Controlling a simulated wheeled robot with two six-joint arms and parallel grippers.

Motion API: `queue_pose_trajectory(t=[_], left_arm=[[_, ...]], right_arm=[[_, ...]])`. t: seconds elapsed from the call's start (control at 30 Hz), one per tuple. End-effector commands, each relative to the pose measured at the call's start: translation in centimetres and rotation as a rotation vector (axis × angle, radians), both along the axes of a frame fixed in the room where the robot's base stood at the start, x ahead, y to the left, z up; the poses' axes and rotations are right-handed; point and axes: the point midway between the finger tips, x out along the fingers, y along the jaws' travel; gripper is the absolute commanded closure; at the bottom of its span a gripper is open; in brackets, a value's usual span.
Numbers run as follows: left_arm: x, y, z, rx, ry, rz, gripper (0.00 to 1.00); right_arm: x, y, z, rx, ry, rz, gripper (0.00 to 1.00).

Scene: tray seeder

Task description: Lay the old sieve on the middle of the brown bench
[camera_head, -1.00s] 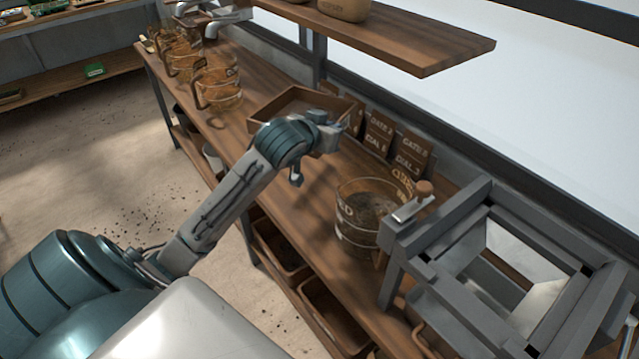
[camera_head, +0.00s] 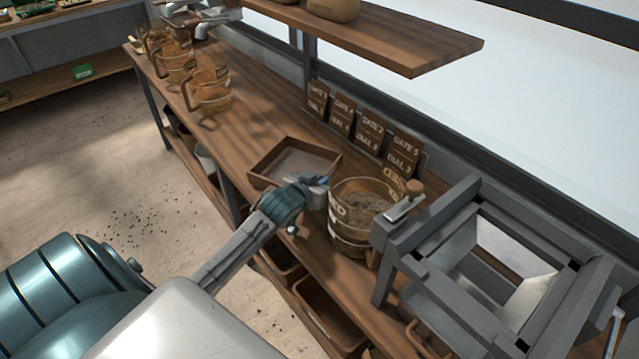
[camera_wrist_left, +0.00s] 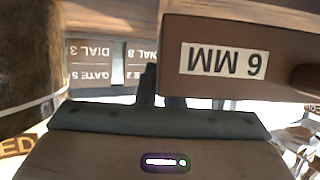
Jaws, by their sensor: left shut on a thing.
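The sieve (camera_head: 265,180) is a shallow, square brown wooden frame with a pale grey base, at the middle of the brown bench (camera_head: 245,125) in the head view. My left gripper (camera_head: 320,187) is shut on its near right side. In the left wrist view the sieve's wall (camera_wrist_left: 220,85) bears a white "6 MM" label, upside down, beside my gripper's fingers (camera_wrist_left: 153,90). I cannot tell whether the sieve touches the bench or hangs just above it. My right gripper is not in view.
An amber tub of dark grains (camera_head: 352,225) stands close right of my left gripper. Gate and dial cards (camera_head: 372,135) line the back. Amber jugs (camera_head: 208,90) stand at the left. A shelf (camera_head: 400,45) overhangs the bench's back.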

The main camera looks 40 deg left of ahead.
Motion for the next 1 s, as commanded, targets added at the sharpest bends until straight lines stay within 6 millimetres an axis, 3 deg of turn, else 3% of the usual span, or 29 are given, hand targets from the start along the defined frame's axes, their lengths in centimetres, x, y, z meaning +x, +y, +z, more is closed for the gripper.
queue_pose_trajectory(t=[0.1, 0.43, 0.5, 0.57, 0.87, 1.0], left_arm=[[0.0, 0.0, -0.9, 0.001, -0.002, 0.000, 1.00], [0.0, 0.0, -1.2, 0.002, -0.002, -0.002, 1.00], [0.0, 0.0, -1.2, 0.001, -0.001, 0.000, 0.81], [0.0, 0.0, -1.2, 0.001, -0.001, 0.000, 0.71], [0.0, 0.0, -1.0, 0.001, -0.002, -0.001, 0.71], [-1.2, -0.1, -0.7, 0.002, 0.000, -0.002, 0.71]], right_arm=[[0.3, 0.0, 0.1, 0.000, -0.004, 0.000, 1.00], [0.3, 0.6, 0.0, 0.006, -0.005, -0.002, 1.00], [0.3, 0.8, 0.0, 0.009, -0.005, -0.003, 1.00], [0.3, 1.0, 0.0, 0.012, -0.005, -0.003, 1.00], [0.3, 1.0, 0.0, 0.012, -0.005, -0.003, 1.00], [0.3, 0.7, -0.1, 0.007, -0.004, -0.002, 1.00]])
